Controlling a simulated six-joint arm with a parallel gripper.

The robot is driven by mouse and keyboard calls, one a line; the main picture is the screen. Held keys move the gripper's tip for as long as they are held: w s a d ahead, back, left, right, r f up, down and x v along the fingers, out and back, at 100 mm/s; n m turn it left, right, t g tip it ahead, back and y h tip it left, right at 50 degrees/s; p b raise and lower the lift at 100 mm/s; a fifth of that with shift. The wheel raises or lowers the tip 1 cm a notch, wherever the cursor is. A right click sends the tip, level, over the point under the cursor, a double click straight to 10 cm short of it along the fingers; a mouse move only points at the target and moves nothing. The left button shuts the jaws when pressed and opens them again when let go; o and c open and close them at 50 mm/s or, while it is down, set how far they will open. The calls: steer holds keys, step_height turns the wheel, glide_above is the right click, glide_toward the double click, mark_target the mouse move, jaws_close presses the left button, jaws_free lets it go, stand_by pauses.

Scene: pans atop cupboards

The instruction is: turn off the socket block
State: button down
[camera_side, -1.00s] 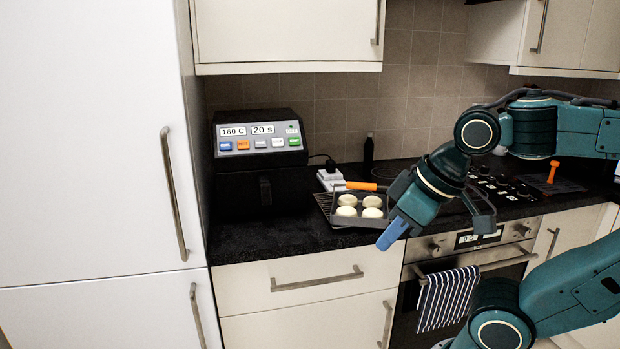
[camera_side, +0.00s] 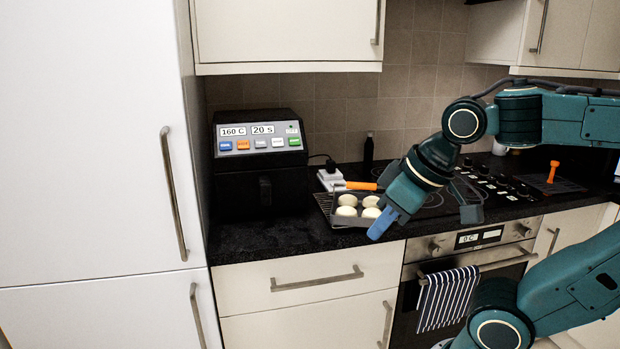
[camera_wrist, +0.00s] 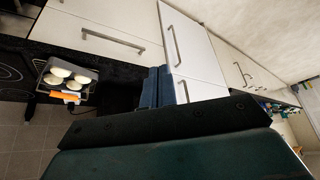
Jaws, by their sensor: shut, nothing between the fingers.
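The white socket block (camera_side: 330,179) lies on the black counter, between the air fryer and the tray of rolls. A black plug and cable sit at its back end. Its switch is too small to read. My gripper (camera_side: 379,226) has blue fingers that are shut and empty. It hangs above the counter's front edge, in front of and to the right of the block, pointing down and left. In the wrist view the blue fingers (camera_wrist: 157,88) are together, with cupboard fronts beyond.
A black air fryer (camera_side: 262,165) with lit displays stands left of the block. A dark bottle (camera_side: 368,152) stands behind.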

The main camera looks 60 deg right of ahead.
steer(key=w+d+r+m+h, duration=0.2)
steer(key=w+d, duration=0.8)
steer(key=w, duration=0.2)
steer(key=w+d+r+m+h, duration=0.1)
steer(key=w+d+r+m, duration=0.1)
steer(key=w+d, duration=0.95)
steer(key=w+d+f+m+h, duration=0.1)
steer(key=w+d+f, duration=0.1)
steer(key=d, duration=0.7)
steer(key=w+d+f+m+h, duration=0.1)
steer(key=d+f, duration=0.4)
steer(key=d, duration=0.5)
steer(key=w+d+f+m+h, duration=0.1)
steer(key=d+f, duration=0.3)
steer(key=d, duration=0.5)
steer(key=shift+w+d+m+h, duration=0.2)
steer(key=shift+w+m+h, duration=0.25)
steer(key=shift+w, duration=0.45)
steer(key=shift+f, duration=0.15)
glide_above(338, 183)
steer(key=s+a, duration=0.1)
steer(key=s, duration=0.1)
steer(key=shift+w+a+f, duration=0.1)
steer(key=shift+w+f, duration=0.05)
steer(key=shift+f, duration=3.4)
steer(key=shift+s+f, duration=0.15)
steer(key=shift+f, duration=0.8)
steer(key=shift+s+f, duration=0.1)
steer(key=shift+f, duration=0.85)
